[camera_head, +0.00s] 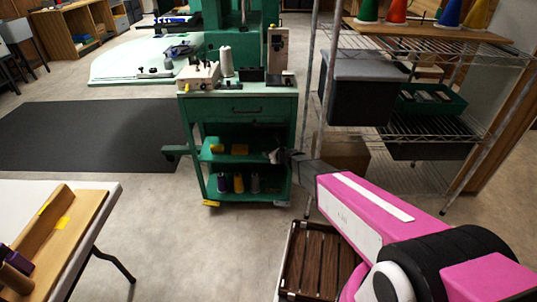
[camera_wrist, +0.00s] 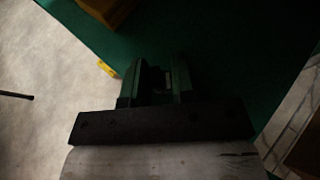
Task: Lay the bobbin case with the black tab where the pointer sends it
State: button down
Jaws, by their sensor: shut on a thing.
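My gripper (camera_wrist: 160,82) reaches over a green surface and is shut on a small, dim thing (camera_wrist: 158,78) between its fingers. The wrist view is too dark to tell whether this is the bobbin case or whether it has a black tab. In the head view my gripper (camera_head: 275,156) is at the right side of the green cart (camera_head: 240,109), level with its middle shelf. No pointer can be made out in either view.
Yellow items (camera_head: 239,149) sit on the cart's middle shelf, with thread spools (camera_head: 238,183) below. A wire rack (camera_head: 430,125) with a grey bin (camera_head: 362,90) stands to the right. A brown slatted crate (camera_head: 318,262) is on the floor. A white table (camera_head: 100,195) is at left.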

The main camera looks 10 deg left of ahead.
jog(key=c, duration=0.9)
grip_release()
jog(key=shift+f, duration=0.1)
jog(key=shift+c, duration=0.2)
jog(key=shift+s+d+r, duration=0.1)
jog(key=shift+r, duration=0.1)
jog(key=s+d+r+n+g+h, duration=0.2)
jog(key=s+d+r+n+h, duration=0.2)
jog(key=d, duration=1)
jog(key=s+d+r+n+g+h, duration=0.2)
jog(key=s+d+n, duration=0.8)
jog(key=d, duration=0.5)
jog(key=s+d+r+n+g+h, duration=0.3)
jog(key=s+d+r+n+h, duration=0.2)
jog(key=d+n, duration=0.5)
jog(key=s+d+r, duration=0.1)
jog(key=s+d, duration=0.1)
jog(key=d, duration=0.2)
jog(key=shift+s+d+r+h, duration=0.2)
jog(key=shift+s+d+h, duration=0.05)
jog(key=shift+s+h, duration=0.05)
